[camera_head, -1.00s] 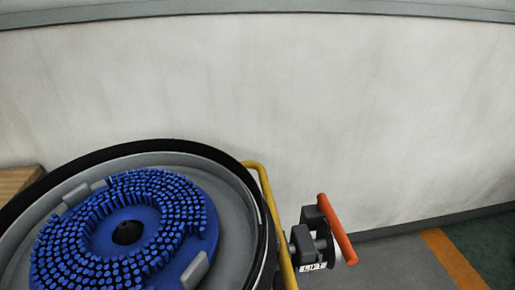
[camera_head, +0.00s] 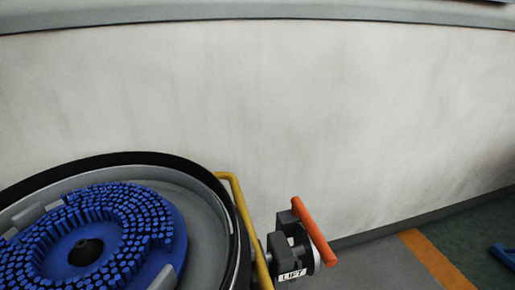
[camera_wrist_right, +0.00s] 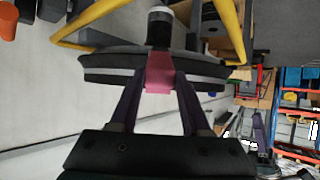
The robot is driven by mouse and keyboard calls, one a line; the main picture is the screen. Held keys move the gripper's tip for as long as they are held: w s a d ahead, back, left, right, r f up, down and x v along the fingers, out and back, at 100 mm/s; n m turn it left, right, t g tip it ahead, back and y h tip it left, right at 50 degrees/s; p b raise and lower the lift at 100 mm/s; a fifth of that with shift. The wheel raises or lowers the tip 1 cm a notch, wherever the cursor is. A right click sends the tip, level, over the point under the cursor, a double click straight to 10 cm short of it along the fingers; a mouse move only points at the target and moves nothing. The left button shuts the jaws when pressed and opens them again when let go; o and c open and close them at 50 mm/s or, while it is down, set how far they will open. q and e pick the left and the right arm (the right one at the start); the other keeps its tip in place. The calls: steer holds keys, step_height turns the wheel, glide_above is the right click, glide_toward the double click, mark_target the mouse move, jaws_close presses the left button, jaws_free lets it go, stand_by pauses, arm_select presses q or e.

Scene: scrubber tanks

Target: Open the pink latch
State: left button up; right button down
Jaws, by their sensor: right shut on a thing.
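The pink latch (camera_wrist_right: 160,84) shows in the right wrist view, in front of a round dark rim with a light band (camera_wrist_right: 110,70). My right gripper (camera_wrist_right: 160,72) is shut on the pink latch, with one finger on each side of it. The latch is not visible in the head view. My left gripper is in neither view.
In the head view, a round grey housing (camera_head: 215,245) holds a blue bristle brush (camera_head: 150,215). Beside it are a yellow bar (camera_head: 243,220) and an orange handle (camera_head: 314,232) above a LIFT label. A pale wall (camera_head: 300,100) stands behind.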

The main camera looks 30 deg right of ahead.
steer(key=shift+s+d+f, duration=0.2)
steer(key=shift+f, duration=0.15)
steer(key=c, duration=0.8)
jaws_free()
steer(key=o, duration=0.4)
steer(key=shift+w+a+r, duration=0.1)
steer(key=shift+r, duration=0.05)
steer(key=shift+o, duration=0.2)
steer(key=p+v, duration=0.1)
steer(key=v, duration=0.9)
steer(key=shift+p, duration=0.4)
steer(key=shift+w, duration=0.1)
